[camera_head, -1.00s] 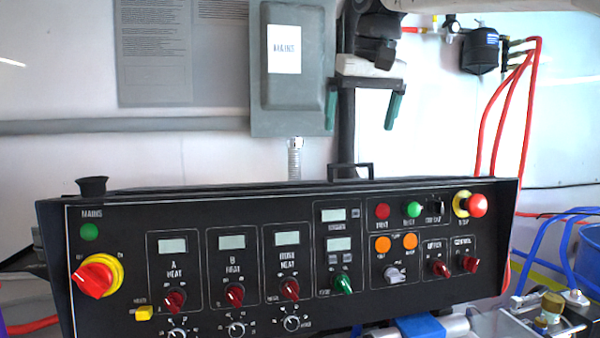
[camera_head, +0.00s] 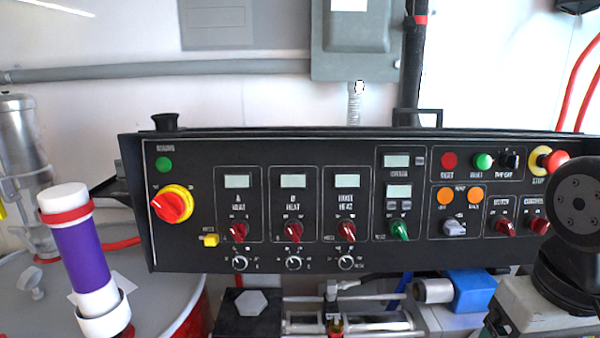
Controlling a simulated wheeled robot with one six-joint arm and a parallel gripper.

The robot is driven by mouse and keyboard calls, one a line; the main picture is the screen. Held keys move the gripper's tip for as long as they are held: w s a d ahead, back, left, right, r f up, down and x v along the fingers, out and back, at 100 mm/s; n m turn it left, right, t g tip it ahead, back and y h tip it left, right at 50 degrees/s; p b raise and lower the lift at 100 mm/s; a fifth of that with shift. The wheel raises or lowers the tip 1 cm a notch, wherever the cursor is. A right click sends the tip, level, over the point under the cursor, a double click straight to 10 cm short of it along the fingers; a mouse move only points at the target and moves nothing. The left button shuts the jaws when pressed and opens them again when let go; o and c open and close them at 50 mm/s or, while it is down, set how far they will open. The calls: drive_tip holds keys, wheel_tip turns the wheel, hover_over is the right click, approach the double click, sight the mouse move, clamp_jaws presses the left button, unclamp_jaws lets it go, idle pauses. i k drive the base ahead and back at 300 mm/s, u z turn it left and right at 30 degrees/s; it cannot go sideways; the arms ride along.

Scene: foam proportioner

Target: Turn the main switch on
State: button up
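The main switch (camera_head: 172,205) is a red rotary knob on a round yellow plate, at the left end of the black control panel (camera_head: 200,160). The red handle lies tilted, with its thick end toward the left. The small labels beside it are too blurred to read. A green lamp (camera_head: 163,164) under a blurred label sits above the switch. My gripper is outside the current view, so its opening does not show. Nothing covers the switch.
A purple and white cylinder (camera_head: 80,255) stands at front left on a grey drum top (camera_head: 160,300). A dark round arm part (camera_head: 578,203), apparently mine, covers the panel's right end. Metal fittings and a blue block (camera_head: 470,290) lie below the panel.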

sight(170, 206)
drive_tip(key=z, duration=0.05)
drive_tip(key=k, duration=1.05)
drive_tip(key=u, duration=0.85)
drive_tip(key=i, duration=0.7)
drive_tip(key=z, duration=0.05)
